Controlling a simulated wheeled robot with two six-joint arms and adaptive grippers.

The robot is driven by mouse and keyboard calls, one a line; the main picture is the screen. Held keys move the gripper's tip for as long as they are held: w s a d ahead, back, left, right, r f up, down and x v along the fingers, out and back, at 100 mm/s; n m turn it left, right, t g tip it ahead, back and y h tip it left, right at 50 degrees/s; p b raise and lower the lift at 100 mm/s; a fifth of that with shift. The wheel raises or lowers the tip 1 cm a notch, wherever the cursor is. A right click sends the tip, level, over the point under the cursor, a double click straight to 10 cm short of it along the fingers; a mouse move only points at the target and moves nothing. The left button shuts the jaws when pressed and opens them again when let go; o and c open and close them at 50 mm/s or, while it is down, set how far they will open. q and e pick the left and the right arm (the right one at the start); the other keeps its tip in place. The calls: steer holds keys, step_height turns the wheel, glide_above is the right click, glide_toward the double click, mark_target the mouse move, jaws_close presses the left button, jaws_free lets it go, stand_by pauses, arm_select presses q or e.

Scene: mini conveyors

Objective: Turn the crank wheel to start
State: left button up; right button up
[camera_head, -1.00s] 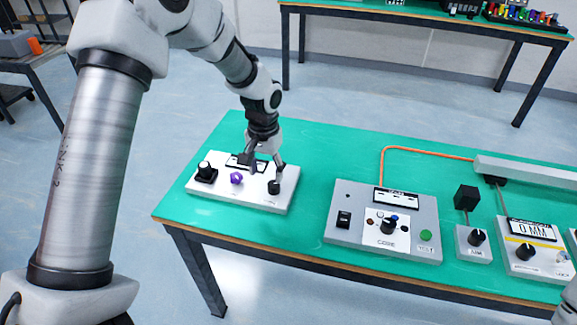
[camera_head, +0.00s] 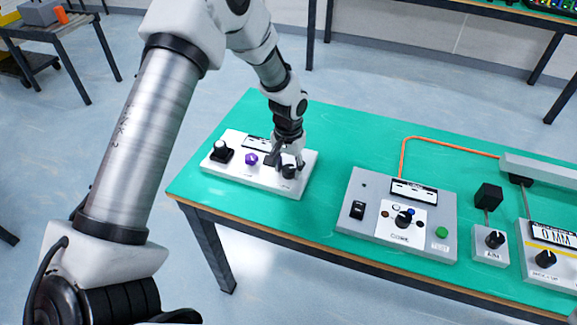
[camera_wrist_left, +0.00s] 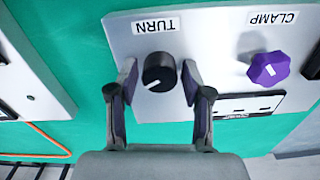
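A round black knob with a white line (camera_wrist_left: 159,72) sits beside the label TURN on a white panel (camera_wrist_left: 215,45). In the head view, this knob (camera_head: 289,172) is at the right end of the panel (camera_head: 238,178). My left gripper (camera_wrist_left: 158,78) is open, with one finger on each side of the knob. Small gaps seem to show between fingers and knob. In the head view my left gripper (camera_head: 282,161) points down over that end and partly hides the panel. A purple knob (camera_wrist_left: 269,69) labelled CLAMP is next to it. My right gripper is out of view.
A grey control box (camera_head: 440,215) with a dial, switch and green button stands to the right on the green table (camera_head: 330,130). Farther right are an AIM dial unit (camera_head: 480,258) and a display unit (camera_head: 551,233). An orange cable (camera_head: 440,143) runs behind.

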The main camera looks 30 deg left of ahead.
arm_select(q)
jaws_close()
steer(key=c, duration=0.6)
jaws_free()
steer(key=shift+r+n+p, duration=0.15)
steer(key=shift+n+p, duration=1)
steer(key=shift+n, duration=0.05)
steer(key=n+p, duration=0.2)
steer(key=n, duration=0.1)
steer(key=shift+w+p, duration=0.1)
steer(key=shift+p, duration=0.25)
steer(key=n+p, duration=0.2)
steer(key=n, duration=0.2)
steer(key=shift+p, duration=0.35)
steer(key=shift+n+p, duration=1)
steer(key=shift+n, duration=0.4)
